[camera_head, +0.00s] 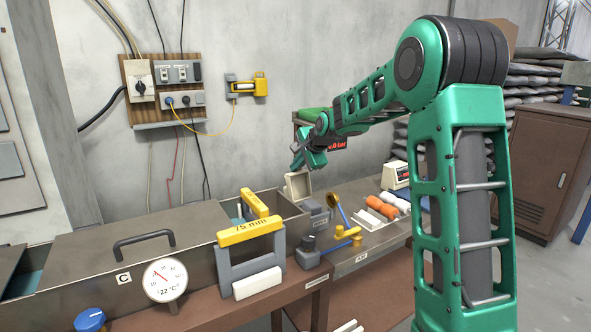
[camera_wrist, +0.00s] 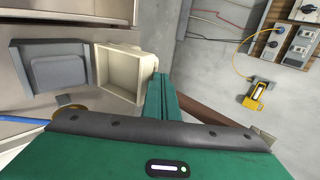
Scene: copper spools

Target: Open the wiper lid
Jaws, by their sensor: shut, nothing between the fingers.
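A cream, hollow lid-like piece (camera_head: 298,186) stands tilted up at the back of the bench in the head view. In the wrist view, the cream piece (camera_wrist: 122,74) shows its open hollow side. It sits beside a grey block-like box (camera_wrist: 58,70), which also shows in the head view (camera_head: 312,206). The cream piece looks like the wiper lid, raised off the grey box; the hinge is not clear. My gripper (camera_head: 298,163) is shut and empty, just above the cream piece. In the wrist view, my fingers (camera_wrist: 161,96) are together at its right edge; contact cannot be told.
A long metal trough with yellow-topped frames (camera_head: 250,231) stands left of the lid. A blue-handled tool (camera_head: 341,209), orange and white rolls (camera_head: 381,208) and a white instrument (camera_head: 396,175) lie to the right. The wall with a switch panel (camera_head: 165,85) is behind.

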